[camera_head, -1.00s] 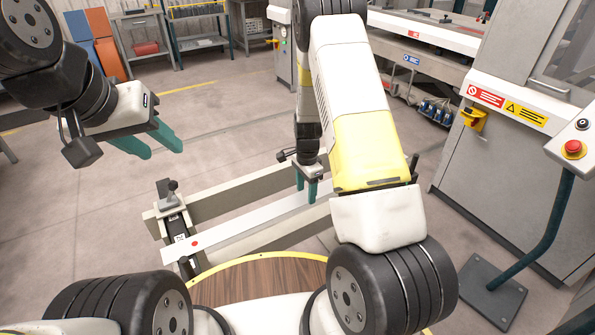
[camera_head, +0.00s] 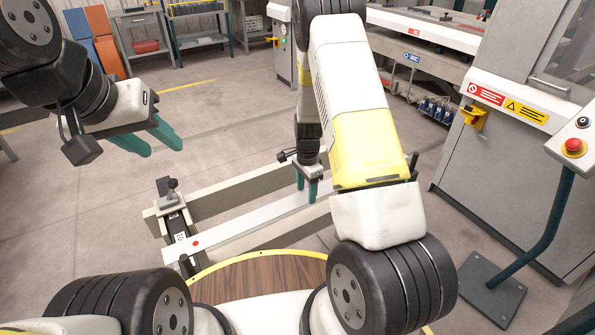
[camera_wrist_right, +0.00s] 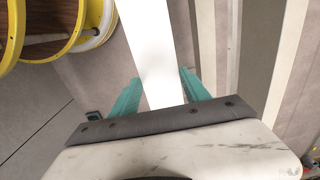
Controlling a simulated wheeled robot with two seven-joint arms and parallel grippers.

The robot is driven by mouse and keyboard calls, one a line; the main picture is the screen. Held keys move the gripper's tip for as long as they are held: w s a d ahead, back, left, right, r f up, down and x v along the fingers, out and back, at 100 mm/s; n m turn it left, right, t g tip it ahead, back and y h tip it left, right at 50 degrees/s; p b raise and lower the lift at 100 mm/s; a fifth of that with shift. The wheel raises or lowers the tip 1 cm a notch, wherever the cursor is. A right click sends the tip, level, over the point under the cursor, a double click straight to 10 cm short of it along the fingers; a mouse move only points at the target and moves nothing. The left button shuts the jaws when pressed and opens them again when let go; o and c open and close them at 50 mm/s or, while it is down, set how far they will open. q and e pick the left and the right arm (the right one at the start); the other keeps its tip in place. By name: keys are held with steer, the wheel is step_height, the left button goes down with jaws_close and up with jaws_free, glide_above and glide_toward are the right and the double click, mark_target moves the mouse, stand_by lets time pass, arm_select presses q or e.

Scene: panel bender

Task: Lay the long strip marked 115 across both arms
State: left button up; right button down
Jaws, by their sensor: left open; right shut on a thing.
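The long white strip (camera_head: 250,222), with a red dot near its left end, runs diagonally in front of my column; its number is not readable. My right gripper (camera_head: 307,188) is shut on it from above, fingers on either side. In the right wrist view the strip (camera_wrist_right: 155,50) passes between the teal fingers (camera_wrist_right: 160,95). The strip's left end lies over or just above the left support arm (camera_head: 178,226); I cannot tell whether it touches. My right arm hides the strip's right end and the other support arm. My left gripper (camera_head: 150,140) is open, empty and raised at left.
A long cream beam (camera_head: 230,193) runs behind the strip, with a dark clamp-like stop (camera_head: 168,188) at its left end. A grey machine cabinet (camera_head: 500,160) and a pedestal with a red button (camera_head: 573,146) stand at right. The floor at left is clear.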

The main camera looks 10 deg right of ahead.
steer(key=shift+s+d, duration=0.3)
steer(key=shift+s, duration=0.5)
steer(key=shift+s+d, duration=0.25)
steer(key=shift+s, duration=0.55)
steer(key=shift+s+d, duration=0.3)
steer(key=shift+s, duration=0.5)
stand_by(2.0)
steer(key=shift+c, duration=2.2)
jaws_free()
steer(key=shift+r, duration=0.1)
step_height(320, 180, up, 8)
